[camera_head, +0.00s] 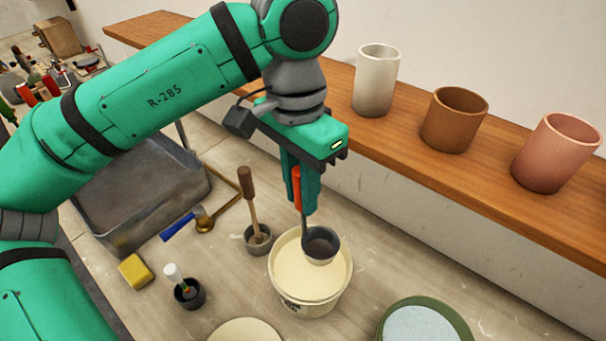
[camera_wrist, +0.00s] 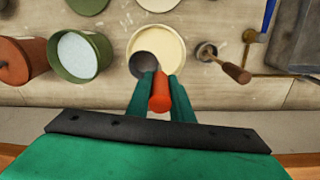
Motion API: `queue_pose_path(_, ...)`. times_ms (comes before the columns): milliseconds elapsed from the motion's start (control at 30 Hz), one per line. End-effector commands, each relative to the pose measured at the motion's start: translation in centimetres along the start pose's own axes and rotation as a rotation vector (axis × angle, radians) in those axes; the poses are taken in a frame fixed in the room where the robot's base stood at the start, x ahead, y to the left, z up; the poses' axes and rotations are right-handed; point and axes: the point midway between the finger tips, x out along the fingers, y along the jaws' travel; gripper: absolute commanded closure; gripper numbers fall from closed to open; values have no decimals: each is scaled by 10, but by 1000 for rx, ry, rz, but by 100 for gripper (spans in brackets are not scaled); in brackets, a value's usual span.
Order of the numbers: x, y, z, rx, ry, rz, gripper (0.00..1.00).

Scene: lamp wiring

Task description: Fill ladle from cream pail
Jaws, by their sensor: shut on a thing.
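The cream pail (camera_head: 309,286) is a pale bucket on the workbench, nearly full of smooth cream-coloured liquid; it also shows in the wrist view (camera_wrist: 171,42). The ladle (camera_head: 319,246) has a dark grey bowl and an orange-red handle. My gripper (camera_head: 303,205) is shut on the ladle's handle, above the pail. The ladle's bowl is over the pail's opening, at or just above the cream; I cannot tell if it touches. Its inside looks dark, with no cream visible. In the wrist view my gripper (camera_wrist: 159,90) has the orange handle between its green fingers.
A small pot with a wooden-handled tool (camera_head: 258,238) stands left of the pail. A green-rimmed tub (camera_head: 425,322) is at front right. A grey basin (camera_head: 145,190) and a yellow sponge (camera_head: 135,271) lie left. Cups, including a white one (camera_head: 376,82), stand on the wooden shelf behind.

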Motion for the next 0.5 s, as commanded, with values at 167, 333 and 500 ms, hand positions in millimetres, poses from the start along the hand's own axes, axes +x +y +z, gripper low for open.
queue_pose_path(167, 10, 1, -1, 4, -1, 1, 100)
queue_pose_path(333, 24, 1, -2, 8, -1, 0, 100)
queue_pose_path(500, 38, 0, -2, 6, -2, 0, 100)
